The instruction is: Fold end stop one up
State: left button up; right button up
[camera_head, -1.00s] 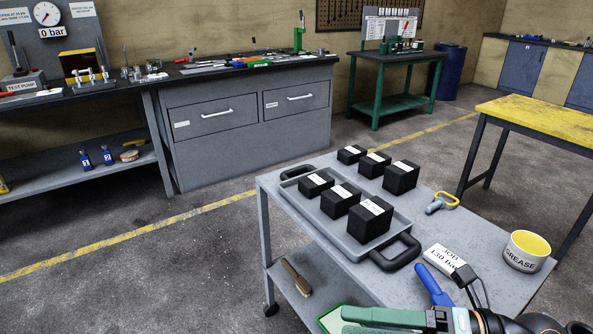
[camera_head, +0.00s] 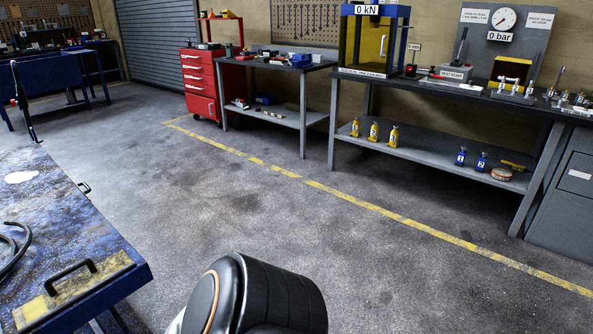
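I cannot pick out an end stop for certain. A worn blue bench (camera_head: 70,230) stands at the lower left, cut off by the picture edge. A black U-shaped handle-like part (camera_head: 68,279) sits on a yellow patch near its front corner. A smaller black part (camera_head: 84,187) sticks out at its far right edge. I cannot tell whether either is an end stop. Neither gripper is in view. Only a rounded black and grey piece of my own arm shows at the bottom middle, clear of the bench.
A black hose (camera_head: 14,247) lies on the bench. A red tool cabinet (camera_head: 203,88), a small grey table (camera_head: 270,112) and a long grey workbench (camera_head: 425,150) line the back wall. A yellow floor line (camera_head: 400,220) runs before them. The floor between is clear.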

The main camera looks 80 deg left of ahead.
aim_at(42, 308)
jog(key=i+u, duration=0.15)
jog(key=u, duration=2.4)
